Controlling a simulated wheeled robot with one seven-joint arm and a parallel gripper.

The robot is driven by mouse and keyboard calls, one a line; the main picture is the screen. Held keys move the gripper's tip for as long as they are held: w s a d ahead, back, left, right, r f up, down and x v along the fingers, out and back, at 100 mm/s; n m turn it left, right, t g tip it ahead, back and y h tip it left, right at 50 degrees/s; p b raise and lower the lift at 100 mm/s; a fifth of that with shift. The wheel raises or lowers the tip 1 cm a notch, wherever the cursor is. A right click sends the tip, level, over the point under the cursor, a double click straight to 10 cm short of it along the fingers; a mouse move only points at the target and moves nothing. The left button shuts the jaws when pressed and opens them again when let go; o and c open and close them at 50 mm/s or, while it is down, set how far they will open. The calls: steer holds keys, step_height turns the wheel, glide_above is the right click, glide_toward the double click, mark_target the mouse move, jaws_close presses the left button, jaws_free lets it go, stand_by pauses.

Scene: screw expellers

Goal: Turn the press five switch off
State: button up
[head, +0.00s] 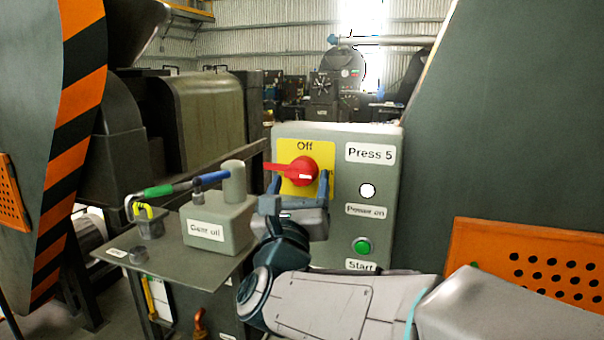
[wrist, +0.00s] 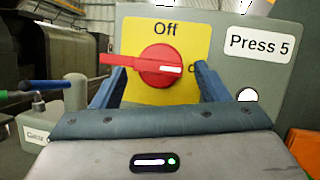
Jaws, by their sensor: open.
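The red rotary switch (head: 304,171) sits on a yellow plate (head: 292,150) marked "Off", on the grey box (head: 385,142) labelled "Press 5". Its handle points left, roughly level, and a white mark shows on the right of its knob. In the wrist view the switch (wrist: 160,66) is between and beyond my fingers. My gripper (head: 299,180) is open, with its blue fingers on either side of the knob, a little below its middle. It also shows in the wrist view (wrist: 158,72). I cannot tell whether the fingers touch the knob.
A green start button (head: 362,246) and a white power lamp (head: 367,190) are on the box. An orange perforated guard (head: 530,270) is at right.

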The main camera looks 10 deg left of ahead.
steer(key=shift+w+r, duration=0.2)
steer(key=shift+w, duration=0.3)
steer(key=c, duration=0.9)
